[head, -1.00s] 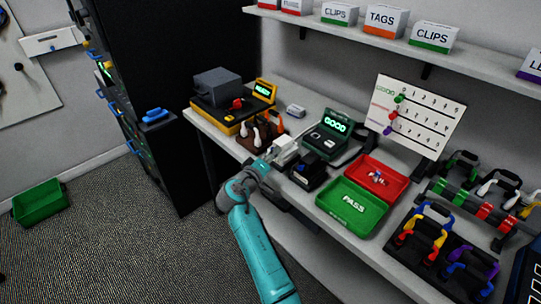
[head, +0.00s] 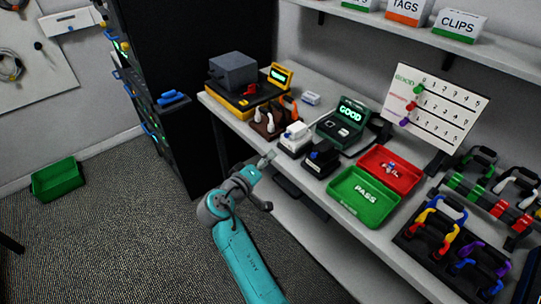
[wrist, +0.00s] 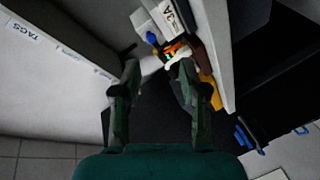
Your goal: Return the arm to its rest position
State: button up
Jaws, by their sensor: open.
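My teal arm (head: 240,250) reaches up from the bottom of the head view. My gripper (head: 267,158) is at its far end, by the front edge of the bench (head: 232,122). In the wrist view my gripper (wrist: 158,72) shows two dark fingers spread apart. The gap between them holds nothing that I can make out. Bench items, among them an orange-and-white cable piece (wrist: 175,52), show beyond the fingertips. In the head view the fingers are small and hard to make out.
A GOOD tester (head: 345,120), a red tray (head: 388,170) and a green PASS tray (head: 362,197) stand on the bench. Cable racks (head: 440,232) stand at right. A dark cabinet (head: 195,50) is at left. Open floor lies left, with a green bin (head: 57,180).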

jog(key=shift+s, duration=0.1)
dwell(0.4)
jog(key=s+d+f+n+y, duration=0.1)
jog(key=s+d+f, duration=0.15)
jog(key=f, duration=0.25)
jog(key=s+d+f+y, duration=0.2)
jog(key=s+f, duration=0.2)
jog(key=f, duration=0.1)
jog(key=s+d+f+n+y, duration=0.1)
jog(key=s+d+f, duration=0.15)
jog(key=f, duration=0.25)
jog(key=s+d+f+y, duration=0.2)
jog(key=s+d+f, duration=0.1)
jog(key=s, duration=0.5)
jog(key=s+d+f+y, duration=0.2)
jog(key=s+f, duration=0.2)
jog(key=s, duration=0.4)
jog(key=s+d+r+m+y, duration=0.15)
jog(key=s+r, duration=0.25)
jog(key=s, duration=0.8)
jog(key=s+d+r+m+y, duration=0.1)
jog(key=s+r+m, duration=0.3)
jog(key=s, duration=0.8)
jog(key=s+d+r+m+t+h, duration=0.1)
jog(key=s+r, duration=0.4)
jog(key=r, duration=0.4)
jog(key=shift+s+d+t, duration=0.25)
jog(key=shift+t, duration=0.05)
jog(key=shift+m+h, duration=0.25)
